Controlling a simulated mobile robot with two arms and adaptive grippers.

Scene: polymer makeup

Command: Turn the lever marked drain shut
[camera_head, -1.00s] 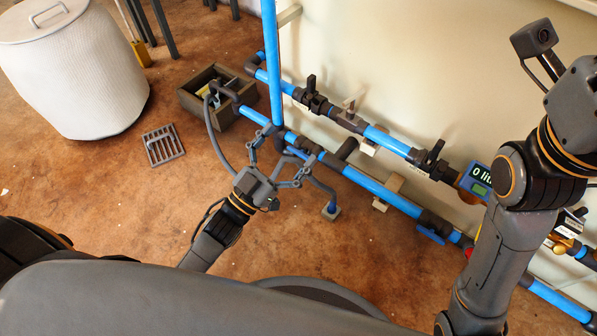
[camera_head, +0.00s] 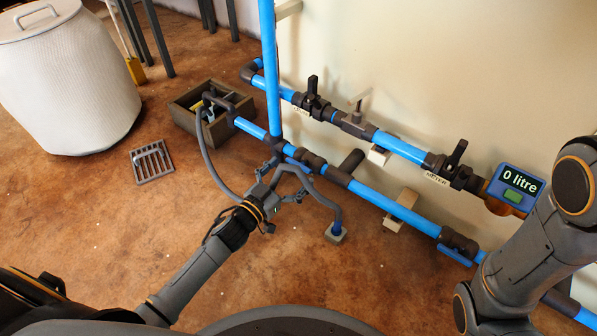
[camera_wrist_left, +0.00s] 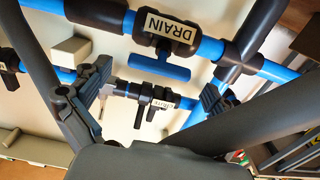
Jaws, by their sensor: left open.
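The drain valve (camera_wrist_left: 170,30) shows at the top of the left wrist view, a dark body with a white DRAIN label. Its blue lever (camera_wrist_left: 160,67) lies roughly parallel to the blue pipe. In the head view the valve (camera_head: 312,160) sits on the lower pipe, and its lever cannot be made out there. My left gripper (camera_head: 284,180) is open and empty, just in front of the lower pipe. In the left wrist view its fingers (camera_wrist_left: 155,88) are spread on either side, below the lever and apart from it. My right gripper is out of view.
The upper pipe carries black-handled valves (camera_head: 312,92), one labelled METER (camera_head: 452,160), and a meter reading 0 litre (camera_head: 515,188). A grey hose (camera_head: 215,165) curves beside my left gripper. A wooden box (camera_head: 185,115), floor grate (camera_head: 152,162) and white bin (camera_head: 70,85) stand left.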

